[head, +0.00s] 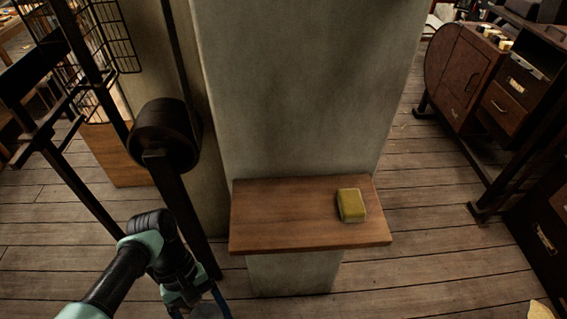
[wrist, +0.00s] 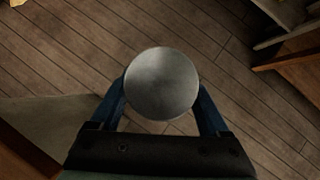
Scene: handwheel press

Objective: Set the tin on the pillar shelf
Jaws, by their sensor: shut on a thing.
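The tin (wrist: 162,84) shows in the wrist view as a round grey metal disc seen from above. My gripper (wrist: 162,95) is shut on it, with one blue finger on each side. The tin is over the plank floor in that view. In the head view my gripper (head: 207,304) is at the bottom edge, left of and nearer than the shelf; the tin cannot be made out there. The pillar shelf (head: 280,225) is a brown wooden board on the front of the grey pillar (head: 300,90).
A yellow-green block (head: 351,205) lies on the right part of the shelf; the left and middle are bare. A dark post with a black drum (head: 165,135) stands left of the pillar. Wooden cabinets (head: 465,75) stand at the right across open plank floor.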

